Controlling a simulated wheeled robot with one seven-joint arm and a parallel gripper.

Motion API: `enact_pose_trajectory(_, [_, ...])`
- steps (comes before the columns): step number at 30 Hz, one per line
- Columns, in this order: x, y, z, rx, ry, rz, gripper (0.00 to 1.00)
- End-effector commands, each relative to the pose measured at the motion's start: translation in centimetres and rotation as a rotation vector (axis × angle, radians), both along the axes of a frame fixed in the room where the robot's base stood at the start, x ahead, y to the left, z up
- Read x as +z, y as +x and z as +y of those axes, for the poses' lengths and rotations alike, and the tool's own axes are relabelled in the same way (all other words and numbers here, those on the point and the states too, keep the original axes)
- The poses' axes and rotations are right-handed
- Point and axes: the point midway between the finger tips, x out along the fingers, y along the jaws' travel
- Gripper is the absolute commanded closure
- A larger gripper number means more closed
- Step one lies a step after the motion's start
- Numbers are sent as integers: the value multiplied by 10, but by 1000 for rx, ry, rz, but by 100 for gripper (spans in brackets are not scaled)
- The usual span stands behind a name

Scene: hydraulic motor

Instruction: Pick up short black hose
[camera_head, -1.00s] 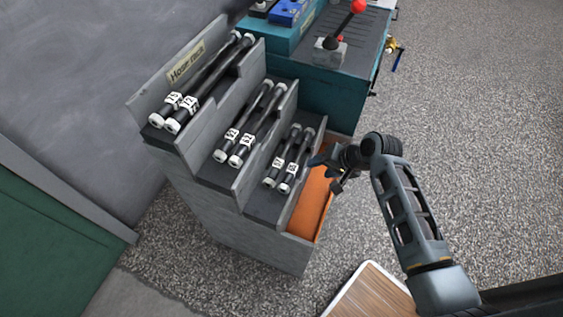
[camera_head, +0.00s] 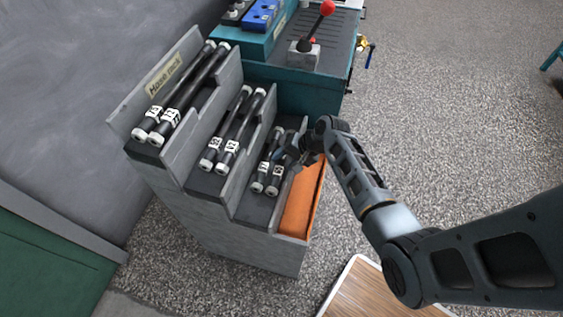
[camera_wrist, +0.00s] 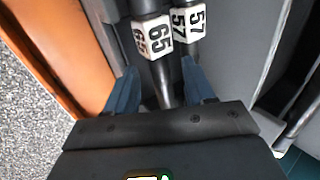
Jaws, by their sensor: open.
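Two short black hoses with white number tags lie side by side on the lowest step of the hose rack (camera_head: 163,76). In the wrist view the short black hose tagged 65 (camera_wrist: 163,76) lies between my open fingers. The short hose tagged 57 (camera_wrist: 193,48) is right beside it, near the right finger. My gripper (camera_wrist: 162,92) is open, with blue fingertips around the upper part of the hose. I cannot tell whether the fingers touch either hose.
Longer black hoses lie in pairs on the middle step (camera_head: 228,142) and top step (camera_head: 180,100). An orange bin (camera_head: 300,205) adjoins the lowest step on the right. A teal bench (camera_head: 285,85) with a red-knobbed lever (camera_head: 318,28) stands behind.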

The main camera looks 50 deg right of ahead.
Motion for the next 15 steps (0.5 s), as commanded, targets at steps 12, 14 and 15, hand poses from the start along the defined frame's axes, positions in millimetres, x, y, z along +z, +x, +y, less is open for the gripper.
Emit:
enact_pose_trajectory(12, [-4,3,1,0,-1,0,57])
enact_pose_trajectory(14, [-4,3,1,0,-1,0,63])
enact_pose_trajectory(15, [-4,2,1,0,-1,0,66])
